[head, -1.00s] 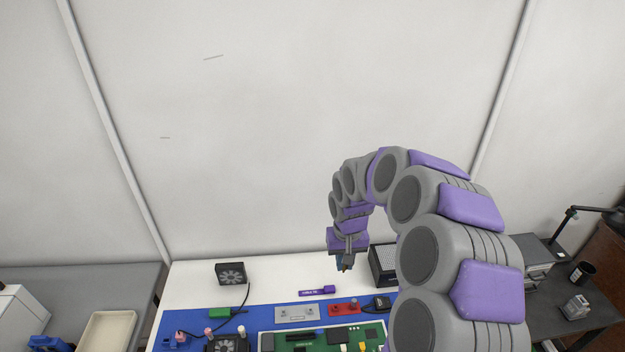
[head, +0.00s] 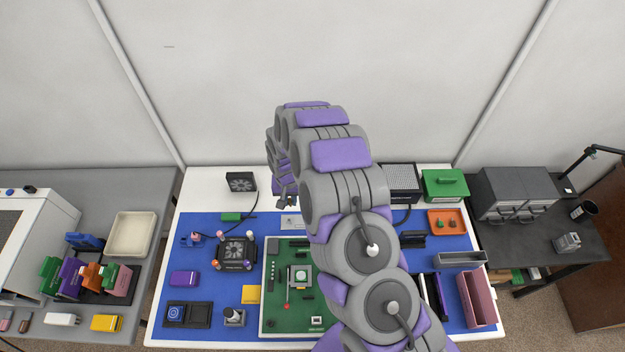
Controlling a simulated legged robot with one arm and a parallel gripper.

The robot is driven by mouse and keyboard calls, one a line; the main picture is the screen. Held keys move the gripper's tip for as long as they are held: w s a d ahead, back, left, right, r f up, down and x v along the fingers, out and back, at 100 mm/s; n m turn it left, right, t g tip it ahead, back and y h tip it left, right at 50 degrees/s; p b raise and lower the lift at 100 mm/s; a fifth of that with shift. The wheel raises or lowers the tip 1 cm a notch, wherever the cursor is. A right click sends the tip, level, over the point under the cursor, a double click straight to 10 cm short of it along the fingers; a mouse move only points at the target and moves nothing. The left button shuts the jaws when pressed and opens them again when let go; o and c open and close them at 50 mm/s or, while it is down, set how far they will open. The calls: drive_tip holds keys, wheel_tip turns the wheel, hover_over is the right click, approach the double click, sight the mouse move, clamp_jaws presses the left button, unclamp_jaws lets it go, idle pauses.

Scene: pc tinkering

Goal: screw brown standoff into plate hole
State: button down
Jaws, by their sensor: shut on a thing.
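My gripper (head: 286,201) hangs above the back part of the blue mat, left of the bulk of my arm. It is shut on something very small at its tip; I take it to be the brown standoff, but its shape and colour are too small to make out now. A grey plate (head: 290,222) lies on the blue mat just below the gripper tip in the picture. Only its left part shows, and my arm hides the rest. I cannot tell whether the held piece touches the plate.
A green circuit board (head: 272,315) lies in front of the plate. A fan cooler (head: 235,252) with upright posts stands to the left. A black fan (head: 241,182) stands behind on the white table. An orange tray (head: 446,221) lies right, and the blue mat (head: 210,330) has free patches.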

drive_tip(key=shift+s+a+f, duration=0.15)
drive_tip(key=shift+a+f, duration=0.15)
drive_tip(key=shift+f, duration=0.2)
drive_tip(key=shift+s+a+f, duration=0.1)
drive_tip(key=shift+a+f, duration=0.2)
drive_tip(key=shift+f, duration=0.2)
drive_tip(key=shift+f+b, duration=0.7)
drive_tip(key=shift+f, duration=2.1)
drive_tip(key=shift+s+f+b, duration=0.1)
drive_tip(key=shift+f+b, duration=0.25)
drive_tip(key=shift+f, duration=0.8)
